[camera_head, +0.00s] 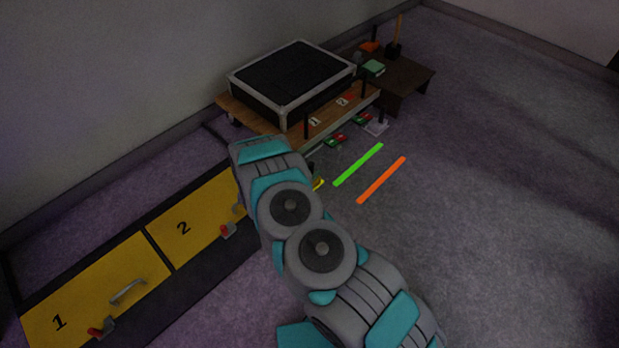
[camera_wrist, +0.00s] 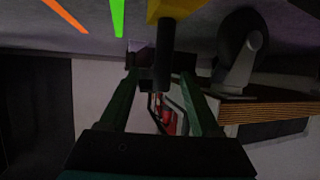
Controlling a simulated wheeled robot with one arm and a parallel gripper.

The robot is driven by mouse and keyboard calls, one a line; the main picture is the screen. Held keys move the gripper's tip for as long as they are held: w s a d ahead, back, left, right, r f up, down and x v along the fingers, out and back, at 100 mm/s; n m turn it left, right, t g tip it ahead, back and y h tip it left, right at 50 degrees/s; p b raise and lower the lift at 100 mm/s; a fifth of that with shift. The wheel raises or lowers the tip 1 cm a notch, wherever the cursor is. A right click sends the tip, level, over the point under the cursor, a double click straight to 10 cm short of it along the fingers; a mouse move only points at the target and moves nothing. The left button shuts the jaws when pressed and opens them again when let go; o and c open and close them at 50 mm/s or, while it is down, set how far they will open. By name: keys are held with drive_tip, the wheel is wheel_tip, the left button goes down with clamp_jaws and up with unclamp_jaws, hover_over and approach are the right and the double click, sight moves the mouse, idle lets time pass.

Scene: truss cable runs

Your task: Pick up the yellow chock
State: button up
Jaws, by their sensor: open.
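The yellow chock (camera_head: 319,184) is on the floor in the head view, mostly hidden behind my arm. In the wrist view the yellow chock (camera_wrist: 174,9) shows at the top edge, partly cut off. A dark upright bar, seemingly its handle (camera_wrist: 163,55), reaches from it to between my fingers. My gripper (camera_wrist: 161,76) is open, one dark green finger on each side of the bar. I cannot tell whether either finger touches it. In the head view my gripper is hidden behind my arm.
A caster wheel (camera_wrist: 238,45) and a wooden board edge (camera_wrist: 275,108) are close beside my gripper. A black case (camera_head: 295,78) stands on a low wooden cart (camera_head: 236,108). Green (camera_head: 358,165) and orange (camera_head: 382,180) strips lie on open floor. Yellow numbered panels (camera_head: 95,295) are at left.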

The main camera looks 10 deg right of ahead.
drive_tip(key=shift+x, duration=2.9)
drive_tip(key=shift+w+r, duration=0.15)
clamp_jaws()
